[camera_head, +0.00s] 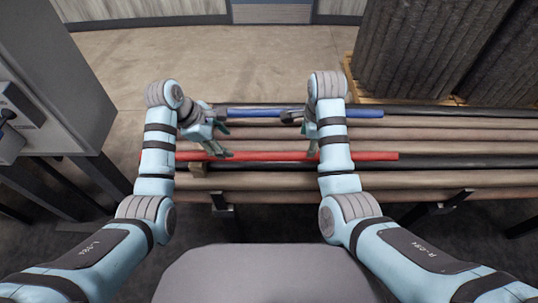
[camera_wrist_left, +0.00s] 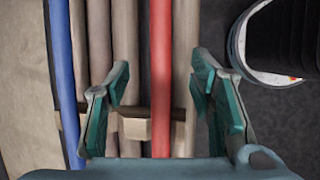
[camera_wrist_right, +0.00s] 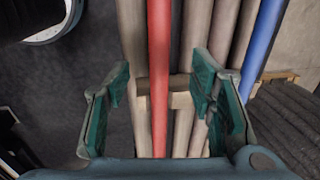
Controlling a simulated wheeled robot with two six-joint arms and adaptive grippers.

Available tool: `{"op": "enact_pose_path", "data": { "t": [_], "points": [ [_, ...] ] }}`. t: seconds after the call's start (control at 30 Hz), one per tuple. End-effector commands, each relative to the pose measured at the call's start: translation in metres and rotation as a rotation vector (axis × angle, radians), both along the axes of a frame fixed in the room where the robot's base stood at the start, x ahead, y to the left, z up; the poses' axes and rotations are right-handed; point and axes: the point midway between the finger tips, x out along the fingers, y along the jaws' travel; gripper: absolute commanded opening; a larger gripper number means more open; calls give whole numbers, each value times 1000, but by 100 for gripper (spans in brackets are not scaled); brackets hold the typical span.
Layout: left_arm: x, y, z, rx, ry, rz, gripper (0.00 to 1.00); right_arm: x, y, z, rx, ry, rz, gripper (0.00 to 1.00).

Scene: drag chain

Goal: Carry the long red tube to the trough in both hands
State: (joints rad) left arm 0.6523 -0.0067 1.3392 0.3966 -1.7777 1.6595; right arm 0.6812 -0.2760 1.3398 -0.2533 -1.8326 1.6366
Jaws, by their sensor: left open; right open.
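The long red tube (camera_head: 270,156) lies crosswise on a rack of brown and black tubes. It runs lengthwise through the middle of the left wrist view (camera_wrist_left: 161,100) and of the right wrist view (camera_wrist_right: 158,90). My left gripper (camera_wrist_left: 160,68) is open above the tube's left part, with one finger to each side of it and nothing held. My right gripper (camera_wrist_right: 160,70) is open above its right part, also with the tube in line between its fingers. In the head view my right forearm hides part of the tube and most of that gripper. I cannot make out the trough.
A blue tube (camera_head: 260,112) lies parallel on the far side of the rack. Several brown tubes (camera_head: 440,134) lie between and around them. A grey cabinet (camera_head: 50,80) stands at left, and stacked dark rolls (camera_head: 425,50) stand on a pallet at the back right. The floor behind is clear.

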Motion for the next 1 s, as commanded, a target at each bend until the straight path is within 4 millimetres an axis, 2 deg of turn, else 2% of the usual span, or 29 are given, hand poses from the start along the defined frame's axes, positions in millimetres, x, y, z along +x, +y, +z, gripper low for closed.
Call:
{"op": "enact_pose_path", "data": {
  "t": [0.3,0.5,0.87,1.0],
  "points": [
    [10,-24,-57,0,2,0,50,11,0,-62,-1,3,2,50],
    [15,-34,-80,0,0,0,50,17,0,-87,1,1,1,50],
    [17,-36,-86,2,-1,1,50,18,0,-93,1,-1,1,50],
    [17,-36,-86,1,-1,1,30,18,0,-93,1,-1,1,30]
  ]
}}
